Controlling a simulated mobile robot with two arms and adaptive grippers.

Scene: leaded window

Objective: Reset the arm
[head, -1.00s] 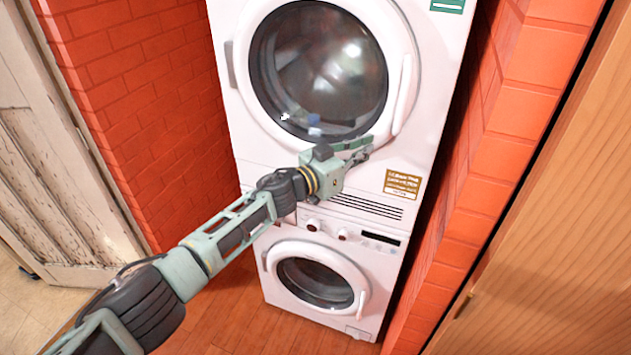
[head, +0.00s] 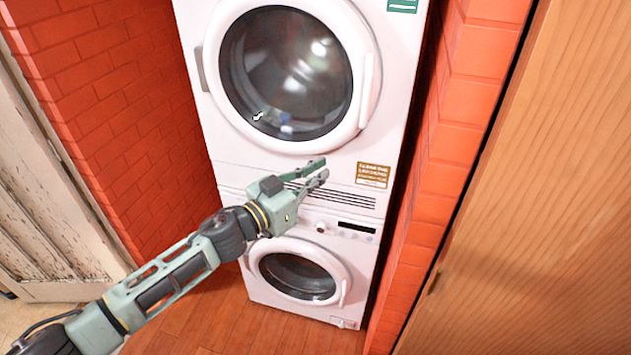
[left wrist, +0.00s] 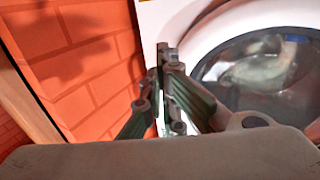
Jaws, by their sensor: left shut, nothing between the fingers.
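My left arm (head: 180,278) reaches in from the lower left of the head view. Its green-grey left gripper (head: 322,168) is in front of the vent slots between the two stacked machines, and I cannot tell whether it touches them. The gripper is shut and empty. In the left wrist view its fingers (left wrist: 168,75) are together, with the upper machine's round door (left wrist: 262,75) to their right. My right gripper is not in view.
The upper white machine (head: 200,120) has its round door shut and stands on a smaller machine (head: 262,292). Brick walls (head: 135,120) flank them. A worn white door (head: 45,215) is at left, a wooden panel (head: 530,200) at right. Wooden floor shows at lower left.

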